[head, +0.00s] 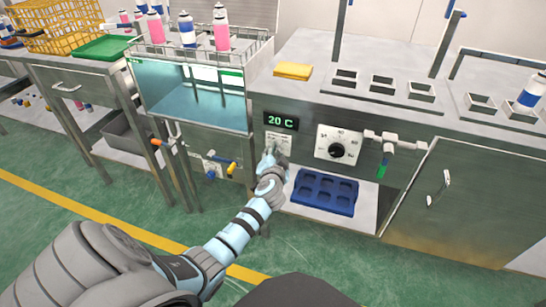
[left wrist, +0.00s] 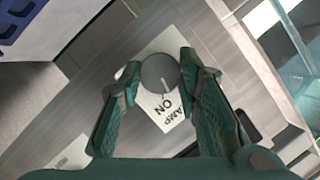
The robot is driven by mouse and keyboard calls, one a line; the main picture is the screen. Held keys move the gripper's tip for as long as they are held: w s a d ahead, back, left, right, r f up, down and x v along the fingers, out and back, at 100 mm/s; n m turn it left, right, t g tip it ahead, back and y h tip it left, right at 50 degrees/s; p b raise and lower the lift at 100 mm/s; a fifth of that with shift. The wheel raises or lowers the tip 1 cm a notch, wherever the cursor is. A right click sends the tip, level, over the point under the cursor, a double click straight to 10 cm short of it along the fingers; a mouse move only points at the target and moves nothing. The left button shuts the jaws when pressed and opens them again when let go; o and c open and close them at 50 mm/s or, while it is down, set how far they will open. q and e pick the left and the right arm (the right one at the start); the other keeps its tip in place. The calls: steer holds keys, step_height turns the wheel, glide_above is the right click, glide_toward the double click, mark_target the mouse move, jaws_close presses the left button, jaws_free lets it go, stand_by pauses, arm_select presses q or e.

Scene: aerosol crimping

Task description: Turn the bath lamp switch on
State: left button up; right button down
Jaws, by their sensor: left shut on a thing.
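The bath lamp switch is a round grey knob (left wrist: 157,72) on a white plate (left wrist: 163,112) marked "LAMP" and "ON" in the left wrist view. A short pale mark on the knob's face lies on the side of the word ON. My left gripper (left wrist: 158,76) is shut on the knob, with a finger on each side. In the head view the white plate (head: 279,138) sits below the green "20 C" display, and my left gripper (head: 271,158) reaches it from below, hiding the knob. My right gripper is not in view.
A temperature dial (head: 337,149) is right of the switch, with a tap (head: 396,141) beyond it. A blue tray (head: 323,191) lies on the shelf below. The glass-fronted water bath (head: 190,97) stands left, with spray cans above. A yellow cloth (head: 293,71) lies on the bench.

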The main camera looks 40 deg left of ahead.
arm_select(q)
steer(key=shift+s+f+m, duration=0.1)
steer(key=shift+f+m, duration=0.2)
steer(key=shift+f, duration=0.05)
steer(key=shift+m+y+b, duration=0.4)
steer(key=shift+m+b, duration=0.1)
steer(key=shift+b, duration=0.15)
steer(key=shift+m+y+b, duration=0.3)
steer(key=shift+m+b, duration=0.05)
steer(key=shift+m, duration=0.05)
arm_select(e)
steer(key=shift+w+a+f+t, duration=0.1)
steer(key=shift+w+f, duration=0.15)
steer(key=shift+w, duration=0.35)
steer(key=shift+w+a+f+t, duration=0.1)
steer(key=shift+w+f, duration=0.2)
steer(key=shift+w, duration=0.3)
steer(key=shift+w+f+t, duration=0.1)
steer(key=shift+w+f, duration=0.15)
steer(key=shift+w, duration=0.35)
arm_select(q)
steer(key=shift+r, duration=0.1)
steer(key=o, duration=1.1)
steer(key=shift+o, duration=0.2)
steer(key=shift+r, duration=0.1)
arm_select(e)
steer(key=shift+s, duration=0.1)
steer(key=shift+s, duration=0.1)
